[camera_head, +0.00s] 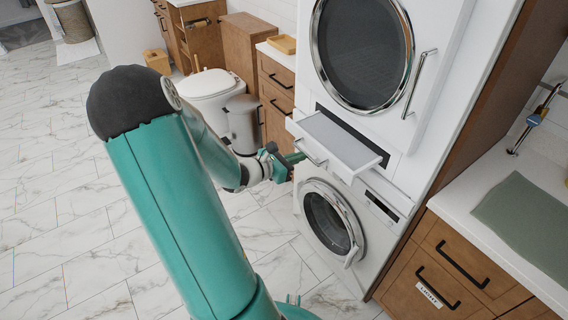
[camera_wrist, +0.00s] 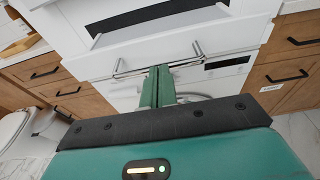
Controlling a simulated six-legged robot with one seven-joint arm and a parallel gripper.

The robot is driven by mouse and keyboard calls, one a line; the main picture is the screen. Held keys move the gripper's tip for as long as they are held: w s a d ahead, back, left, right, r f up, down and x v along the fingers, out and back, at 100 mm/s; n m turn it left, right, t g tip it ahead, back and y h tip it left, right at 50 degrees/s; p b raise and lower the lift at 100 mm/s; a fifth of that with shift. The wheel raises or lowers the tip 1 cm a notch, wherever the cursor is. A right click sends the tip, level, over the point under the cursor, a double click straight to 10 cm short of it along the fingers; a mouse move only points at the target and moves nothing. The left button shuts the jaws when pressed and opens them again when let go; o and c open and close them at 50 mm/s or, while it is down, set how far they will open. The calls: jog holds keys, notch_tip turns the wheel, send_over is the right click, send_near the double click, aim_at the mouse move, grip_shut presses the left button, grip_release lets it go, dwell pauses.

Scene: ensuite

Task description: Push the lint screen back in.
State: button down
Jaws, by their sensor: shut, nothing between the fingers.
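The lint screen (camera_head: 343,143) is a flat pale tray sticking out of the white front between the upper and lower machines, with a metal bar handle (camera_head: 306,152) on its front. In the wrist view the screen (camera_wrist: 165,48) fills the upper middle, and its handle (camera_wrist: 128,70) runs across behind my fingers. My gripper (camera_head: 299,157) is shut and empty, its green fingers pointing at the handle area. In the wrist view the fingertips (camera_wrist: 159,72) overlap the middle of the handle. I cannot tell whether they touch it.
The upper machine's round door (camera_head: 362,50) is closed above the screen; the lower machine's door (camera_head: 332,220) is below. A toilet (camera_head: 207,84) and a grey bin (camera_head: 243,122) stand to the left. A counter with drawers (camera_head: 470,270) is at right. The tiled floor at left is clear.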

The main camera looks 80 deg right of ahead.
aim_at(335, 140)
jog(key=r+x, duration=0.1)
jog(key=x, duration=0.7)
jog(key=r+x, duration=0.1)
jog(key=x, duration=0.3)
jog(key=shift+s+d+r, duration=0.2)
jog(key=shift+s+d, duration=0.1)
jog(key=shift+s, duration=0.1)
jog(key=shift+s+d+r, duration=0.15)
jog(key=shift+d, duration=0.05)
jog(key=shift+s+r, duration=0.1)
